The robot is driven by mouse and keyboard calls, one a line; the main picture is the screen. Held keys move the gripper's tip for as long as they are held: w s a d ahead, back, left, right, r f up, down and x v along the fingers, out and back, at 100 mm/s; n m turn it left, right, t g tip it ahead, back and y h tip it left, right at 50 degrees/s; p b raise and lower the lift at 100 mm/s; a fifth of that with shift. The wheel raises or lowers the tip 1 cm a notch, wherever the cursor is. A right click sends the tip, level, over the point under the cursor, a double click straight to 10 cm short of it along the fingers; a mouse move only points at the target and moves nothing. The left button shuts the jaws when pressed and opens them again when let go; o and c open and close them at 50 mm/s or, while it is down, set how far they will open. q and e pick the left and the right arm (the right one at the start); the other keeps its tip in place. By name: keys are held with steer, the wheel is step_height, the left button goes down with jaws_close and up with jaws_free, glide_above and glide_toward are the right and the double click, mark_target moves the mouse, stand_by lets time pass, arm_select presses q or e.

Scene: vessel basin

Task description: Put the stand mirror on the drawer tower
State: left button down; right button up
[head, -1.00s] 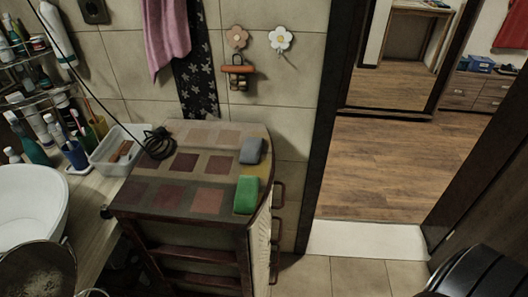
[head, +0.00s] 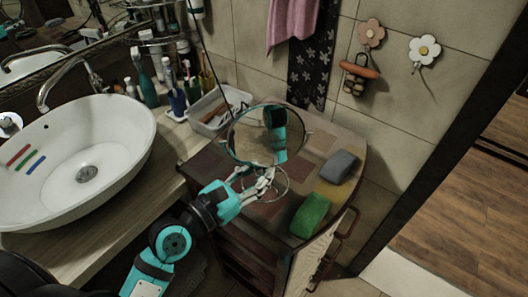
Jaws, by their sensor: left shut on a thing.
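The stand mirror (head: 250,140) is a round mirror in a thin frame with a wire ring base (head: 284,190). It appears upright over the top of the drawer tower (head: 325,142), a wooden unit with a patchwork of brown squares. My left gripper (head: 264,180) comes in from the lower left and is shut on the stand mirror low down, between glass and base. I cannot tell whether the base touches the tower top. The mirror hides part of the top's left and back. My right gripper is not in view.
A green sponge (head: 310,214) and a grey sponge (head: 339,167) lie on the tower's right side. A white tray (head: 206,126) and several bottles stand behind left on the counter. A white basin (head: 75,150) is at left. A doorway opens at right.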

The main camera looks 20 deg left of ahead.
arm_select(q)
steer(key=w, duration=0.2)
steer(key=w+a, duration=0.1)
steer(key=w, duration=0.2)
steer(key=shift+a+f, duration=0.15)
steer(key=shift+a, duration=0.05)
steer(key=w, duration=0.1)
steer(key=w+a, duration=0.1)
steer(key=w, duration=0.1)
steer(key=shift+w+f, duration=0.2)
steer(key=shift+w, duration=0.1)
step_height(320, 180, down, 3)
steer(key=shift+f+b, duration=0.1)
steer(key=shift+b, duration=0.2)
steer(key=shift+f, duration=0.25)
steer(key=c, duration=1.7)
jaws_free()
steer(key=shift+f, duration=0.15)
steer(key=o, duration=0.4)
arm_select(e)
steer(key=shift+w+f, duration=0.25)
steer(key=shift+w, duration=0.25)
